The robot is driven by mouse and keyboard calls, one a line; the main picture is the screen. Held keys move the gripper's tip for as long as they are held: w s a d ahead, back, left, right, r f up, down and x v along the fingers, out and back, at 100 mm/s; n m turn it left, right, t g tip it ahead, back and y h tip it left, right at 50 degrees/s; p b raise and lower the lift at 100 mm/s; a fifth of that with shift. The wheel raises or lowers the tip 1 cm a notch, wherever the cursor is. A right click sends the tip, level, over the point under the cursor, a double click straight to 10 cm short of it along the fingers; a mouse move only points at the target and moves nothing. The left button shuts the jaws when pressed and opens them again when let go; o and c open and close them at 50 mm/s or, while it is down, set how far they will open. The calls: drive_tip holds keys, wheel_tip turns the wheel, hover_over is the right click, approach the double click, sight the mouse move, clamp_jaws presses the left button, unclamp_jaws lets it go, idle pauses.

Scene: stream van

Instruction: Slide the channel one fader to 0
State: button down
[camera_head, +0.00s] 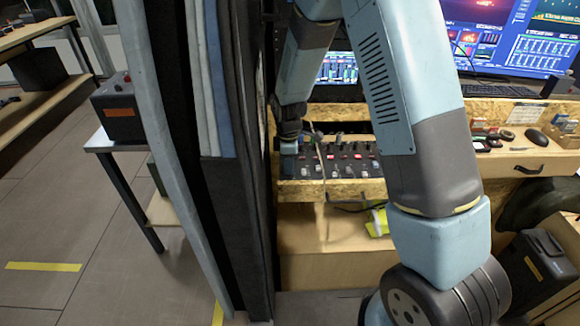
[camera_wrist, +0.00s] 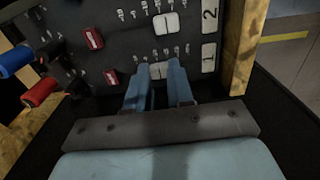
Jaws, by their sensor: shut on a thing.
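The mixer panel (camera_head: 335,170) sits in a wooden desk in the head view; it fills the top of the wrist view as a dark panel (camera_wrist: 120,50). A white channel one fader cap (camera_wrist: 159,70) lies in line with the label plate "1" (camera_wrist: 209,57). My gripper (camera_wrist: 162,74) is shut on this cap, a blue finger on each side, partly hiding it. The scale marks along its track are too small to read. The channel two fader cap (camera_wrist: 166,23) lies beside label plate "2" (camera_wrist: 210,14). In the head view, my gripper (camera_head: 289,158) is at the panel's left end.
Red buttons (camera_wrist: 94,38) and red and blue plugs (camera_wrist: 42,92) stand left in the wrist view. A wooden edge (camera_wrist: 245,45) borders the panel on the right. Tall dark padded panels (camera_head: 225,170) stand close left of my arm. A keyboard (camera_head: 497,91) and mouse (camera_head: 536,137) lie right.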

drive_tip(key=shift+w, duration=0.75)
drive_tip(key=c, duration=1)
unclamp_jaws()
drive_tip(key=shift+o, duration=0.2)
wheel_tip(320, 180, up, 14)
drive_tip(key=shift+f, duration=0.15)
